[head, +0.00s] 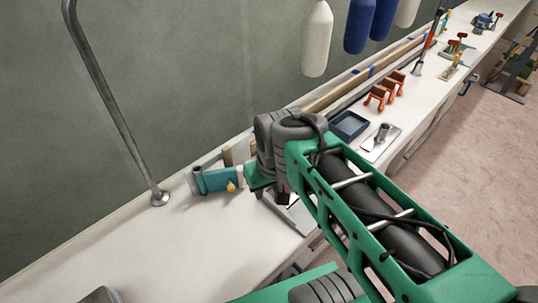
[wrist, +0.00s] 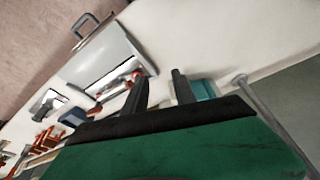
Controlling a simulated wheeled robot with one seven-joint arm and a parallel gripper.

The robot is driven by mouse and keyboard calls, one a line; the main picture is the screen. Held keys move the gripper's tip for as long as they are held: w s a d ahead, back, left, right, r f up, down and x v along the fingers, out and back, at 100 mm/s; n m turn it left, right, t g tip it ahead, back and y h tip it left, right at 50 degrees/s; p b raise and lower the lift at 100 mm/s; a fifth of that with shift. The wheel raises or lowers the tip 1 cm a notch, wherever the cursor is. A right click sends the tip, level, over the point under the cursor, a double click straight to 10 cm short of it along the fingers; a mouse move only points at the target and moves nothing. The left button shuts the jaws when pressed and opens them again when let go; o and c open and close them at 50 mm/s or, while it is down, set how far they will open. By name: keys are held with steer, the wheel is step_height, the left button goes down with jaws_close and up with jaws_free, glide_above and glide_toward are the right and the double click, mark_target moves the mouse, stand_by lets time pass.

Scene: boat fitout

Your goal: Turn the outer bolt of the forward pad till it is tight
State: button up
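My gripper (wrist: 160,75) shows two dark fingers, spread apart with nothing between them. In the head view my arm hides most of it, over the bench. A pale grey plate (head: 294,214) lies partly under my gripper at the bench's front edge. A red-and-grey item (wrist: 128,82) lies beside one finger in the wrist view. Another flat grey plate with an upright stub (head: 381,142) lies further along the bench. I cannot tell which plate is the forward pad, and no bolt head can be made out.
A teal block with a yellow part (head: 218,181) stands close left of my gripper. A bent metal rail (head: 115,105) rises from the bench (head: 110,240). A dark blue tray (head: 348,125) and orange brackets (head: 384,92) lie beyond. Fenders (head: 317,40) hang along the wall.

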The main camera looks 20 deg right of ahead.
steer(key=w+d+f+n+g+p, duration=0.1)
steer(key=w+d+f, duration=0.1)
steer(key=w+d, duration=0.1)
steer(key=w+d+f+n+g+p, duration=0.1)
steer(key=w+d+p, duration=0.1)
steer(key=w, duration=0.4)
steer(key=w+d+f+n+g+p, duration=0.1)
steer(key=w+d+f+p, duration=0.1)
steer(key=w+d, duration=0.1)
steer(key=shift+w+d+f+n, duration=0.15)
steer(key=shift+w+d+n, duration=0.05)
steer(key=shift+w, duration=0.25)
steer(key=shift+w+d+f+n, duration=0.15)
steer(key=shift+w+d+n, duration=0.05)
steer(key=shift+w, duration=0.25)
step_height(320, 180, down, 7)
steer(key=shift+r+p, duration=0.15)
steer(key=shift+p, duration=0.55)
steer(key=shift+f, duration=0.4)
steer(key=shift+c, duration=0.2)
jaws_close()
